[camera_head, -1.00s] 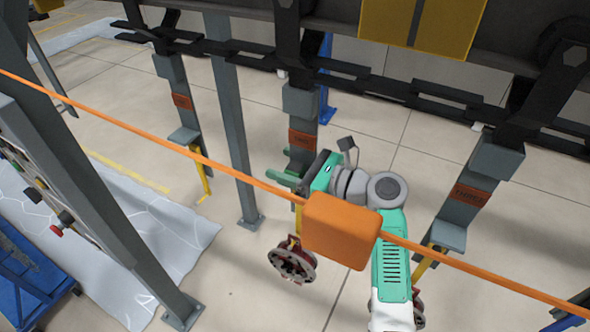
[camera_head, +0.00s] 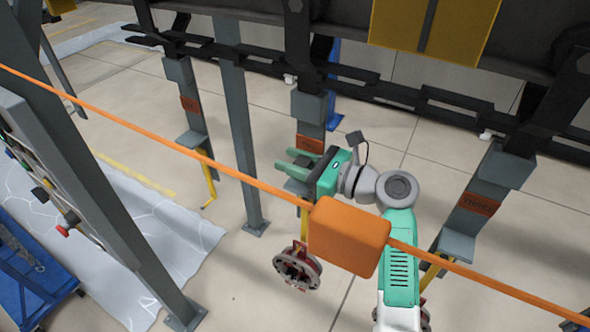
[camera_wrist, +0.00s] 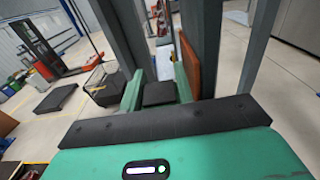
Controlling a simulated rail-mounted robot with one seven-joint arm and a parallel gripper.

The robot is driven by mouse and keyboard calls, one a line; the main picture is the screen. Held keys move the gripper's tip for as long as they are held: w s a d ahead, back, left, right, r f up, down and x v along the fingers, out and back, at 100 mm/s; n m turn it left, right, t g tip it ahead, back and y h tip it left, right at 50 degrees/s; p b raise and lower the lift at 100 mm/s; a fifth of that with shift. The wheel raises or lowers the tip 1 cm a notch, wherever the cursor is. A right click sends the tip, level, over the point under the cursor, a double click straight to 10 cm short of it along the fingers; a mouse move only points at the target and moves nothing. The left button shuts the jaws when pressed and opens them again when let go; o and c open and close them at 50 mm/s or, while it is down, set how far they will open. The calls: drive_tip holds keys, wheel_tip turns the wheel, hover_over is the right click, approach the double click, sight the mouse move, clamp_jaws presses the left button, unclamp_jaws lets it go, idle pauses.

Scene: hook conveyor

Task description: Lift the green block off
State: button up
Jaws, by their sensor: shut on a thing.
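My green gripper (camera_head: 297,163) reaches left to the middle hanger (camera_head: 310,108), just below its orange-brown plate (camera_head: 310,143). In the wrist view its two green fingers stand on either side of a dark grey block (camera_wrist: 158,94), and the jaws are shut on it. The hanger's plate (camera_wrist: 190,66) is by the right finger. A yellow hook (camera_head: 304,228) with a red and grey wheel (camera_head: 298,266) hangs below. I see no separate green block; the clear green parts are mine, and the fingers hide part of the hanger.
An orange cable (camera_head: 150,135) with an orange box (camera_head: 348,235) crosses in front of my arm. Similar hangers stand at left (camera_head: 190,110) and right (camera_head: 475,200) under the dark chain rail (camera_head: 370,85). A grey post (camera_head: 240,130) and a control panel (camera_head: 60,190) are at left.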

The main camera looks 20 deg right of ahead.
drive_tip(key=s+d, duration=0.3)
drive_tip(key=s, duration=0.4)
drive_tip(key=s+d+f+b, duration=0.1)
drive_tip(key=s+d, duration=0.2)
drive_tip(key=s, duration=0.4)
drive_tip(key=shift+s+f, duration=0.15)
drive_tip(key=shift+s, duration=0.25)
drive_tip(key=s+a+p, duration=0.4)
drive_tip(key=a+p, duration=0.1)
drive_tip(key=p, duration=0.2)
idle(0.9)
drive_tip(key=s+a+p, duration=0.1)
drive_tip(key=s+a, duration=0.3)
drive_tip(key=a, duration=0.1)
drive_tip(key=shift+s+a, duration=0.15)
drive_tip(key=shift+s, duration=0.2)
